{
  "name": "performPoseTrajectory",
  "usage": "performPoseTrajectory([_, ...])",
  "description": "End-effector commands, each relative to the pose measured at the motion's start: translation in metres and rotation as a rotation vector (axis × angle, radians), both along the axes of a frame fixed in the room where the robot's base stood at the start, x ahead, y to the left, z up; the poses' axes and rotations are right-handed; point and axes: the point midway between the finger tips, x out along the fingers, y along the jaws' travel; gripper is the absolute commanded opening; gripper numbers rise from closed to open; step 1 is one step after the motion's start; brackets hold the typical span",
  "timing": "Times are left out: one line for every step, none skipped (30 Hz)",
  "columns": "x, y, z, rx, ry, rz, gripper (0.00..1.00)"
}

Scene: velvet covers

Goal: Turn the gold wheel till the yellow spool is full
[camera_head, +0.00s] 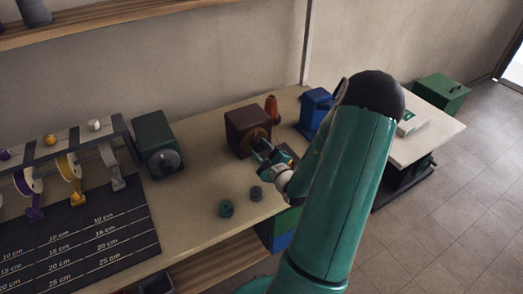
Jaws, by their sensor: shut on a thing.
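The gold wheel (256,134) is on the front of a dark brown box on the workbench; my gripper covers part of it. My gripper (262,148), at the end of my green arm, is at the wheel's front and shut on it. A spool with yellow ribbon (67,166) hangs in the rack at the left, its ribbon reaching down to the dark measuring mat. How much ribbon is on the spool is too small to tell. A small orange-brown thing beside my gripper is partly hidden.
A green box with a grey disc (165,160) stands left of the brown box (238,122). A blue device (316,104) and an orange-red cone (272,105) stand behind to the right. Two small dark round pieces (226,208) lie near the front edge. The measuring mat (75,240) fills the left.

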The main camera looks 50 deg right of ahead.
Motion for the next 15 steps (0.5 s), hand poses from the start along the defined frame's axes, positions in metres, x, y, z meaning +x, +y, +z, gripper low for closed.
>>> performPoseTrajectory([0.0001,-0.0008,0.0002,0.019,-0.006,-0.001,0.17])
performPoseTrajectory([-0.0001,-0.0009,0.0002,0.034,-0.011,-0.001,0.17])
performPoseTrajectory([-0.0001,-0.0010,0.0001,0.057,-0.018,-0.002,0.17])
performPoseTrajectory([-0.0001,-0.0011,0.0000,0.075,-0.023,-0.002,0.17])
performPoseTrajectory([0.0000,-0.0010,0.0001,0.096,-0.030,-0.002,0.17])
performPoseTrajectory([0.0001,-0.0009,0.0000,0.124,-0.039,-0.002,0.17])
performPoseTrajectory([0.0003,-0.0008,0.0000,0.148,-0.046,-0.001,0.17])
performPoseTrajectory([0.0002,-0.0009,0.0000,0.172,-0.053,-0.001,0.17])
performPoseTrajectory([0.0000,-0.0011,-0.0001,0.205,-0.064,-0.002,0.17])
performPoseTrajectory([-0.0002,-0.0014,-0.0001,0.231,-0.072,-0.003,0.17])
performPoseTrajectory([-0.0003,-0.0015,-0.0001,0.258,-0.080,-0.003,0.17])
performPoseTrajectory([-0.0001,-0.0014,0.0000,0.293,-0.091,-0.003,0.17])
performPoseTrajectory([0.0000,-0.0013,0.0001,0.321,-0.101,-0.002,0.17])
performPoseTrajectory([0.0000,-0.0013,0.0002,0.348,-0.110,-0.002,0.17])
performPoseTrajectory([0.0000,-0.0013,0.0002,0.384,-0.121,-0.002,0.17])
